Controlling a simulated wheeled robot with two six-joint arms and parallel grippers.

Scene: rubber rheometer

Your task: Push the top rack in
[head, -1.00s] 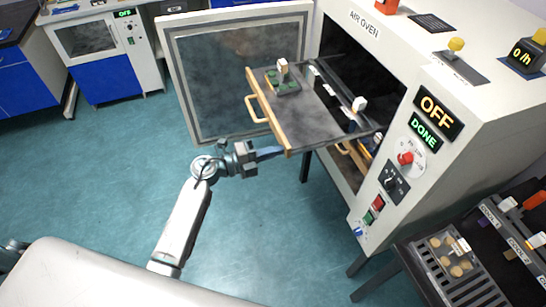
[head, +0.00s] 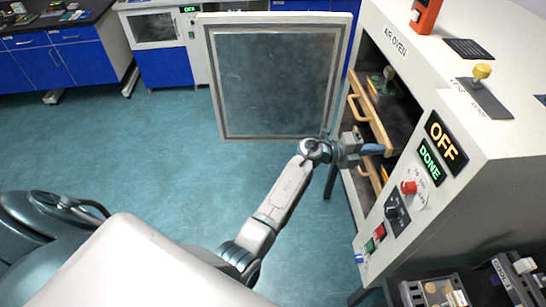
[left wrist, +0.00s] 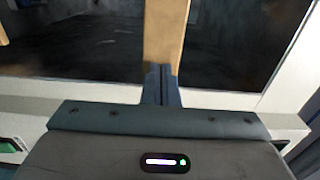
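The top rack (head: 379,124) is mostly inside the air oven (head: 440,75), with its wooden front bar and handle at the oven's opening. A small sample piece on it shows just behind the bar. My left gripper (head: 380,150) is at the near end of this front bar. In the left wrist view its two fingers (left wrist: 161,86) are together, with their tips at the end of a wooden bar (left wrist: 165,35); I cannot tell if they press on it. My right gripper is not in view.
The oven door (head: 275,80) stands wide open to the left. A lower rack (head: 368,172) with a wooden front sits below the top one. The oven's control panel, with OFF and DONE displays, is right of the opening. The floor at left is clear.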

